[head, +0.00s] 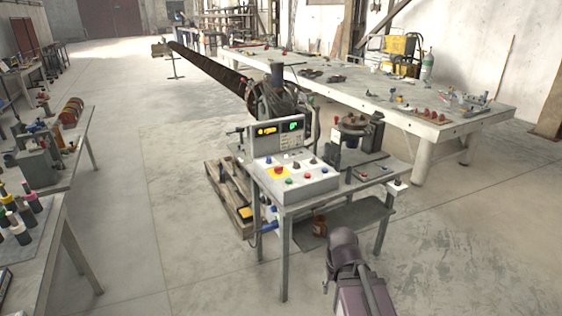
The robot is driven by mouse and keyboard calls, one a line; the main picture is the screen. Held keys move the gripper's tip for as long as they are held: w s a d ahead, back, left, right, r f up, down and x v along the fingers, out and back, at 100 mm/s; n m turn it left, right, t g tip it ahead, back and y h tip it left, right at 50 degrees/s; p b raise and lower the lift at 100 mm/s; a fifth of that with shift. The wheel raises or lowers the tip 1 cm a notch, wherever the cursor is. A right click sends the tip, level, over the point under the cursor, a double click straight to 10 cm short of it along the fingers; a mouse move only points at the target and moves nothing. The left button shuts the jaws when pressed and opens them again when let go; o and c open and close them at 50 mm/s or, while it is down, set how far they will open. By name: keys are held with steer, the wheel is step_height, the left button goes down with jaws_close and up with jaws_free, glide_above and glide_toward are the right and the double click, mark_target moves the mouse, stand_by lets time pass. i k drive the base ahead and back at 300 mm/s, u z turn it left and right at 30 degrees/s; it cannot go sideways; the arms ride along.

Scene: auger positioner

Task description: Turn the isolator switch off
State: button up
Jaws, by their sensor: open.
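The control console (295,175) stands on the front left of a grey metal table in the head view. It has a lit orange and green display panel (279,138) and several coloured buttons and knobs. A red button on a yellow plate (278,172) sits on its sloped face. A small white box (397,187) is fixed at the table's right edge. I cannot tell which of these is the isolator switch, or its position. Part of my arm shows at the bottom, in front of the table; my gripper's fingers are not visible.
A long bench (470,122) stands behind. Workbenches line the left. Floor (460,250) at right front is clear.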

mark_target(279, 170)
steer(key=u, duration=0.05)
steer(key=i, duration=0.9)
steer(key=u, duration=0.2)
